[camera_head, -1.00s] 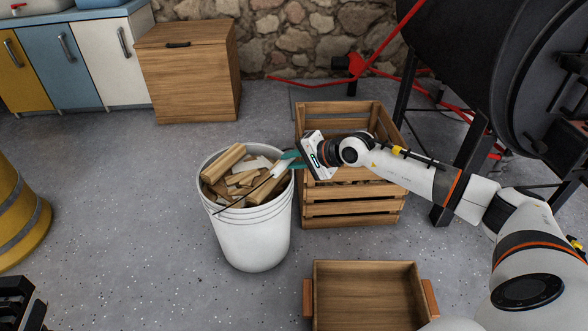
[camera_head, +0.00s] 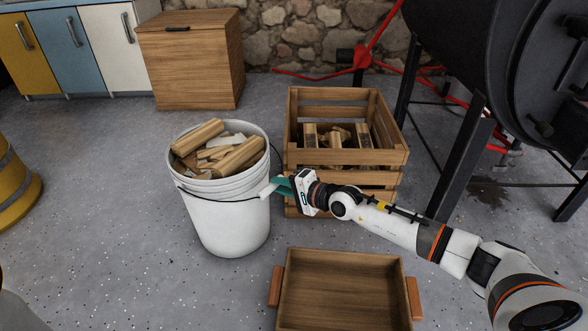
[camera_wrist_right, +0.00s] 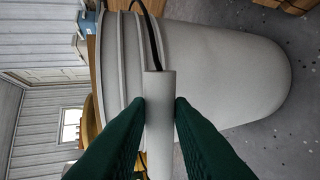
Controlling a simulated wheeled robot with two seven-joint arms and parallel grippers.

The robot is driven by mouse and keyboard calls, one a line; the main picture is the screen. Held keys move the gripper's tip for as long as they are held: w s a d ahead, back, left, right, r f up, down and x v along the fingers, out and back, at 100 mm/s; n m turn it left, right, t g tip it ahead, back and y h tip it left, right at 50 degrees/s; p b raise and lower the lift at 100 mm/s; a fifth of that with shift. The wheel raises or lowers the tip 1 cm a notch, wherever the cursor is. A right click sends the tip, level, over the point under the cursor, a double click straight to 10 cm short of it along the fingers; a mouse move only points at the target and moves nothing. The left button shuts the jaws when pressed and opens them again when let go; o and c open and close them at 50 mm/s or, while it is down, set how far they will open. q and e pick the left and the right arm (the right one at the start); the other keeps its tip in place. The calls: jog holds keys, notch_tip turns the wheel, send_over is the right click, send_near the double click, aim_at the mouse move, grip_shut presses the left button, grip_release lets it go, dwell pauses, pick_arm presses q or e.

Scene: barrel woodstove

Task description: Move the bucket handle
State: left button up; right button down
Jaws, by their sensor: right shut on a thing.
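The white bucket (camera_head: 228,217) stands upright on the floor, full of split firewood (camera_head: 200,136). Its thin dark wire handle (camera_head: 222,200) hangs down along the bucket's near side, with a white grip (camera_head: 272,187) at its middle. My right gripper (camera_head: 280,186) is shut on that grip at the bucket's right side, below the rim. In the right wrist view, the green fingers (camera_wrist_right: 160,108) press on both sides of the white grip (camera_wrist_right: 159,125), with the bucket wall (camera_wrist_right: 215,65) close behind. My left gripper is not in view.
A slatted wooden crate (camera_head: 350,160) with firewood stands behind my right gripper. An empty wooden tray (camera_head: 340,290) lies in front. The black stove (camera_head: 470,50) stands at the right on dark legs. Open floor (camera_head: 120,240) lies left of the bucket.

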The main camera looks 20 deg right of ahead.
notch_tip(320, 180, down, 7)
jog(key=w+b, duration=0.1)
jog(key=b, duration=0.3)
jog(key=shift+a+f, duration=0.2)
jog(key=shift+a, duration=0.1)
jog(key=shift+a+f, duration=0.1)
jog(key=shift+f, duration=0.05)
jog(key=c, duration=1.6)
grip_release()
jog(key=shift+b, duration=0.3)
jog(key=o, duration=0.3)
jog(key=shift+f, duration=0.2)
jog(key=shift+w+a+r, duration=0.1)
